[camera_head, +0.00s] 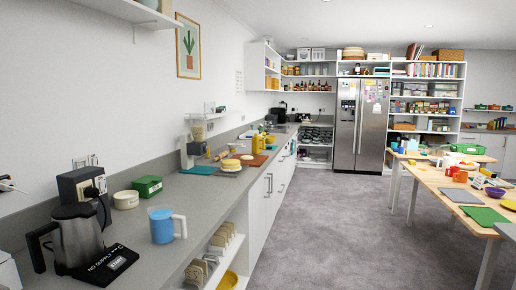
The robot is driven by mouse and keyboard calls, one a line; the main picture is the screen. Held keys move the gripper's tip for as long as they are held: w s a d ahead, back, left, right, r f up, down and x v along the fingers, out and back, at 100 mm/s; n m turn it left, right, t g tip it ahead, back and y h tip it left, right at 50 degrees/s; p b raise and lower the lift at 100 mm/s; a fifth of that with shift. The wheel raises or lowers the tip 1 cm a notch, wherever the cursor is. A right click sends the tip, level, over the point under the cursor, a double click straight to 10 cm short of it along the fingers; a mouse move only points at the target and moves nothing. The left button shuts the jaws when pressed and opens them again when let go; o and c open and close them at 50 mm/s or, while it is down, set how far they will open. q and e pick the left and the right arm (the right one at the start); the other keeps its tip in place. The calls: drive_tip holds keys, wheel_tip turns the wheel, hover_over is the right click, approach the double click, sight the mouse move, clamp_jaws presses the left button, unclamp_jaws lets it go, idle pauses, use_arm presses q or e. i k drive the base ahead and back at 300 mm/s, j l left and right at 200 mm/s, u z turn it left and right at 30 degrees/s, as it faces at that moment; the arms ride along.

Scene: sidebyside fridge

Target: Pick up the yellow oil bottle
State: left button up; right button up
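A yellow bottle-like object (256,144) stands upright on the grey counter (199,187), some way down its length. It is small in the view, so I cannot tell for certain that it is the oil bottle. A smaller yellow item (269,139) is just behind it to the right. Neither of my grippers shows in the head view.
On the near counter are a kettle (76,238), a blue mug (161,226), a green box (147,186) and a cream bowl (126,200). Tables (433,180) stand to the right. The grey floor (325,235) between counter and tables is clear. A steel fridge (360,125) stands at the back.

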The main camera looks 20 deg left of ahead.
sight(256, 140)
drive_tip(key=i, duration=3.95)
drive_tip(key=j+u, duration=0.05)
drive_tip(key=j, duration=0.05)
